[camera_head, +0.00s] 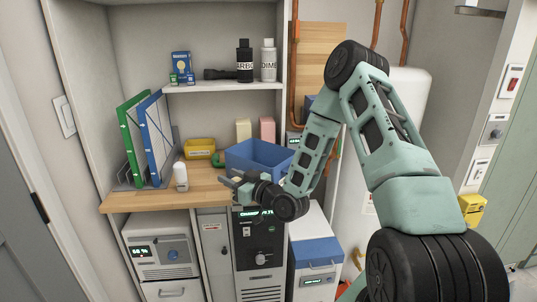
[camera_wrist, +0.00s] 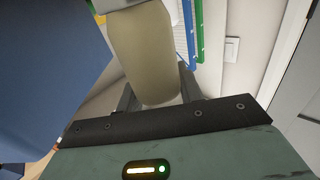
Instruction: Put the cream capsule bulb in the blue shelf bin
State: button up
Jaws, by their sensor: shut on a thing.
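The cream capsule bulb (camera_wrist: 143,52) is between my gripper's fingers in the wrist view, its rounded end toward the palm. My gripper (camera_head: 234,181) is shut on it, just in front and to the left of the blue shelf bin (camera_head: 250,165) in the head view. The held bulb is mostly hidden by the fingers there. The blue bin stands on the wooden counter, and its inside is only partly visible. A large blue surface, likely the bin (camera_wrist: 45,70), fills the left of the wrist view.
A white capsule-shaped bulb (camera_head: 180,173) stands on the wooden counter (camera_head: 150,200), left of my gripper. A yellow bin (camera_head: 200,148) sits behind. Green and blue upright panels (camera_head: 150,130) stand at left. A shelf (camera_head: 220,87) with bottles (camera_head: 268,62) is above.

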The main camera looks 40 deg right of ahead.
jog(key=s+a+f+m+h, duration=0.1)
jog(key=s+a+f, duration=0.2)
jog(key=s+f, duration=0.4)
jog(key=s+a+f+m+h, duration=0.1)
jog(key=s+a+f+h, duration=0.1)
jog(key=s+f, duration=0.5)
notch_tip(320, 180, down, 4)
jog(key=shift+s+a+f, duration=0.15)
jog(key=shift+a+f, duration=0.1)
jog(key=shift+a, duration=0.55)
jog(key=shift+a, duration=0.1)
